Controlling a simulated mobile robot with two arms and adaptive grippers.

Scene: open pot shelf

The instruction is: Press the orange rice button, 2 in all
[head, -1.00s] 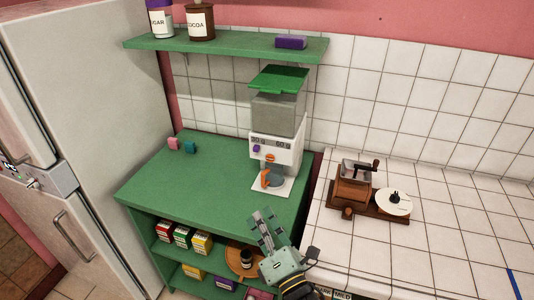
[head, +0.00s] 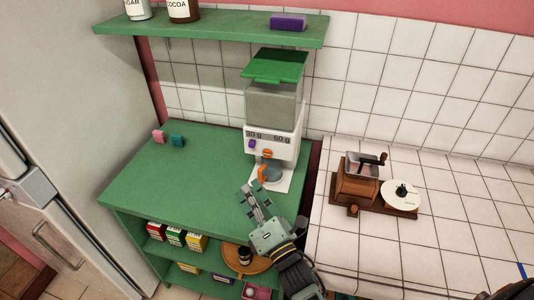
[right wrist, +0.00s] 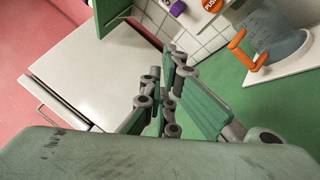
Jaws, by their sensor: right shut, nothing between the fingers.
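The dispenser (head: 273,105) stands at the back right of the green shelf top, with a green lid, a grey hopper and a white front marked 30 g and 60 g. The orange button (head: 267,153) is on its front, right of and below a purple button (head: 252,143). In the right wrist view the orange button (right wrist: 211,4) is cut by the top edge. My left gripper is not in view.
A green wall shelf (head: 210,36) with jars and a purple box hangs above. A hand grinder (head: 357,185) stands on the tiled counter at right. Pink and teal blocks lie on the bare left part of the green top. A fridge is at left.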

